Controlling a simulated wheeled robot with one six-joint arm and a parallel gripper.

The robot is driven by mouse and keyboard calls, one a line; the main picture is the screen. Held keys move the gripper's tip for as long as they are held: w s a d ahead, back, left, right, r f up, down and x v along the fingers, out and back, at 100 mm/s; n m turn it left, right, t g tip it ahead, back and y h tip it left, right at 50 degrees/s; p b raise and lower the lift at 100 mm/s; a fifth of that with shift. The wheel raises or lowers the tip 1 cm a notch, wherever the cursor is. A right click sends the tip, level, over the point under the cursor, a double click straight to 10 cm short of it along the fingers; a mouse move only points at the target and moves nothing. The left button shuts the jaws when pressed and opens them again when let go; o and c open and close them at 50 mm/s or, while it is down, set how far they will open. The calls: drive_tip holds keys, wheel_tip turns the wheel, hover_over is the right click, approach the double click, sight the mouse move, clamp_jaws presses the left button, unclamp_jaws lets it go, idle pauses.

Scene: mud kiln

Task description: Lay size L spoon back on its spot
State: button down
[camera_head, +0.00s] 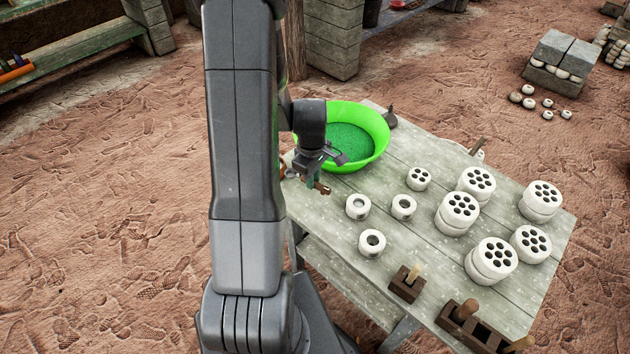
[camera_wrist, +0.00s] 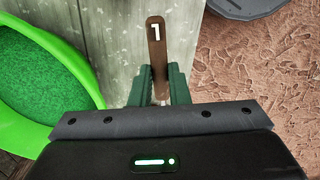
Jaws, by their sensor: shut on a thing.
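My gripper (camera_wrist: 158,78) is shut on the size L spoon (camera_wrist: 156,42), its green fingers on both sides of the brown handle. The handle carries a white mark that looks like an upside-down L. In the head view my gripper (camera_head: 317,181) is over the left part of the grey wooden table (camera_head: 440,175), just in front of the green bowl, and a short brown piece of the spoon (camera_head: 322,188) shows below it. The spoon's bowl end is hidden in both views. I cannot tell which place on the table is the spoon's spot.
A green bowl (camera_head: 375,130) of green grains stands beside my gripper. Right of it are white rings (camera_head: 358,206) and several white cylinders with holes (camera_head: 462,208). Wooden blocks with pegs (camera_head: 407,284) stand at the near edge. Bare boards lie between the rings and cylinders.

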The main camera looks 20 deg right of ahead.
drive_tip(key=shift+s+d, duration=0.25)
drive_tip(key=shift+s, duration=0.05)
drive_tip(key=shift+f+b, duration=3.2)
drive_tip(key=shift+f, duration=1.15)
drive_tip(key=shift+f, duration=0.15)
drive_tip(key=c, duration=0.7)
unclamp_jaws()
drive_tip(key=shift+c, duration=0.2)
drive_tip(key=shift+r+p, duration=1.75)
drive_tip(key=shift+r, duration=1.3)
